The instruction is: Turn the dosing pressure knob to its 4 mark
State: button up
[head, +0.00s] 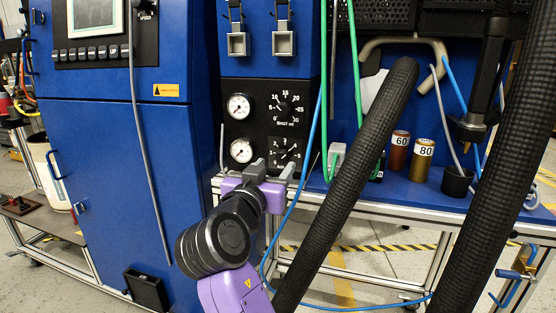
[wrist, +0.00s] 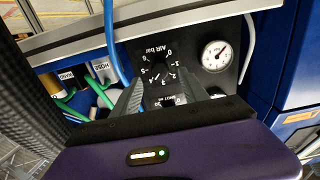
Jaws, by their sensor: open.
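The black panel holds two round dial knobs. The lower one, the air pressure knob marked in bar (head: 287,153), shows in the head view with a pale pointer line that seems to lean up and right; its exact mark is too small to read. It also shows in the wrist view (wrist: 157,71), where the panel appears upside down. My gripper (head: 273,172) is open, with its fingers just below and in front of the panel in the head view. In the wrist view the fingers (wrist: 167,86) are apart with nothing visibly held. Contact with the knob cannot be told.
The shot volume knob (head: 282,107) sits above, and two white gauges (head: 239,107) are at the left of the panel. Thick black hoses (head: 345,190) and a blue tube hang close on the right. Two cans (head: 422,160) stand on the blue bench.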

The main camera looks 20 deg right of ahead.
jog(key=shift+p+v, duration=0.3)
jog(key=shift+v, duration=1.6)
